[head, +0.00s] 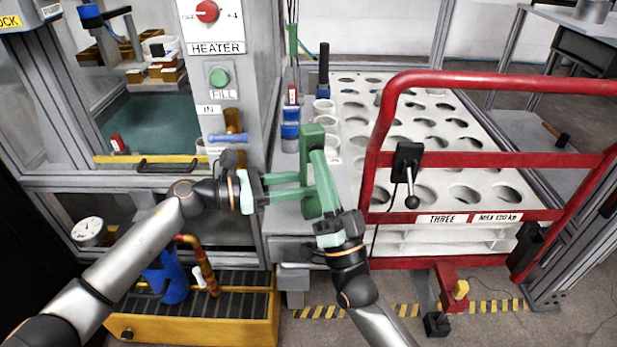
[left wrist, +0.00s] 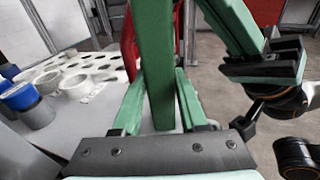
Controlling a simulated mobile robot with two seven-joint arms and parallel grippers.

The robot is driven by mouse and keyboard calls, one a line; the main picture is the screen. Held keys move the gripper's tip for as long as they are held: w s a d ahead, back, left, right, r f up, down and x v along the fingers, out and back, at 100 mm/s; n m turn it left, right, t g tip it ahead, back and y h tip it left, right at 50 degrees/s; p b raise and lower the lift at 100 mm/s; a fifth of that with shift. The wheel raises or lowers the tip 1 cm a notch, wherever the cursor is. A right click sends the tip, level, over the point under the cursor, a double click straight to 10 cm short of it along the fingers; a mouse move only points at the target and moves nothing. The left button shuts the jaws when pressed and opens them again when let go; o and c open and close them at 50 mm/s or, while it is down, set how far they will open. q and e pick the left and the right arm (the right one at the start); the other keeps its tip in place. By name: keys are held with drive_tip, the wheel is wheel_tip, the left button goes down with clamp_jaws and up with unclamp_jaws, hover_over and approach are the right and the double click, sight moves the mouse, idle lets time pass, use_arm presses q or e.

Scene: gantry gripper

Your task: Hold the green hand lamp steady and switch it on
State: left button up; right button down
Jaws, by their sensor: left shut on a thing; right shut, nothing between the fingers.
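The green hand lamp (head: 311,133) stands upright as a tall green block above the grey bench beside the machine cabinet. My left gripper (head: 302,184) comes in from the left and is shut on the lamp's body. In the left wrist view the lamp (left wrist: 155,60) rises between the two green fingers. My right gripper (head: 318,157) is shut and empty, its fingers reaching up in front of the lamp's right side. It also shows at the upper right of the left wrist view. I cannot tell whether it touches the lamp. The switch cannot be made out.
A red rail frame (head: 480,160) with a black lever (head: 409,170) stands close on the right, before a white rack (head: 440,120) of round holes. Blue-capped jars (head: 290,125) stand behind the lamp. The grey cabinet (head: 222,120) bounds the left side.

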idle(0.4)
drive_tip(key=shift+s+d, duration=0.1)
drive_tip(key=shift+s, duration=0.3)
drive_tip(key=shift+s, duration=0.1)
drive_tip(key=s, duration=0.1)
drive_tip(key=s+d, duration=0.1)
drive_tip(key=s, duration=0.3)
drive_tip(key=shift+s+d, duration=0.25)
drive_tip(key=shift+d, duration=0.15)
use_arm(q)
drive_tip(key=o, duration=1.2)
